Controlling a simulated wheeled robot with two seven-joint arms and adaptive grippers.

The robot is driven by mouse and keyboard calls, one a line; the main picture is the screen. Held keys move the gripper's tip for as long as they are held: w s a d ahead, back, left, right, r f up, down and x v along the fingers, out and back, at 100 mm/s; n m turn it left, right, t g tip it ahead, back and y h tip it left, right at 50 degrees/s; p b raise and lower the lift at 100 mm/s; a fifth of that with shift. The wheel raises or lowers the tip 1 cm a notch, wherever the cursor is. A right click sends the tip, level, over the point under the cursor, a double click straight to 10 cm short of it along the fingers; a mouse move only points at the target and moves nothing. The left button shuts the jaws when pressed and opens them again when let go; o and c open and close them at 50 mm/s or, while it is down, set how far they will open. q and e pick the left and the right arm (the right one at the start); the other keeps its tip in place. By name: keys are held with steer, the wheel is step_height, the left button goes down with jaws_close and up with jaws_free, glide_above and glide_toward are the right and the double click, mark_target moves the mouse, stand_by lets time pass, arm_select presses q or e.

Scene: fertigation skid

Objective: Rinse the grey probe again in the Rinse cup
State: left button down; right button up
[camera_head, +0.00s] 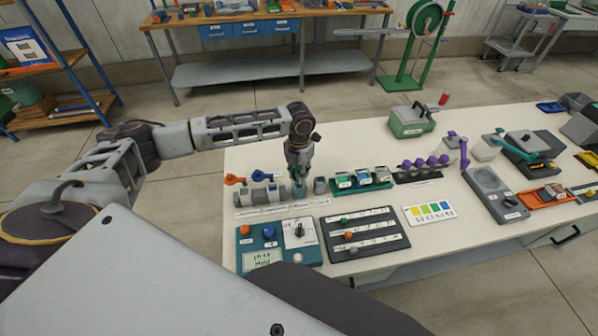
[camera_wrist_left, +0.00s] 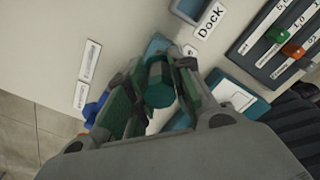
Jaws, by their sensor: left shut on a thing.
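The labels in front of the row are too small to read, so I cannot tell which cup is the Rinse cup. My right gripper is not in view.
A teal meter box (camera_head: 264,259) with knobs and a dark slider panel (camera_head: 364,234) lie in front of the cups. Orange and blue valve handles (camera_head: 235,179) stand behind them. A rack of vials (camera_head: 362,181) is to the right. A "Dock" label (camera_wrist_left: 209,20) shows in the wrist view.

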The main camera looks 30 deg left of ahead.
arm_select(q)
steer(key=shift+f, duration=0.1)
steer(key=shift+f, duration=0.65)
steer(key=shift+r, duration=0.1)
stand_by(0.3)
steer(key=shift+r+p, duration=0.7)
steer(key=shift+p, duration=0.4)
steer(key=shift+f, duration=0.25)
steer(key=shift+f, duration=0.55)
steer(key=shift+r, duration=0.1)
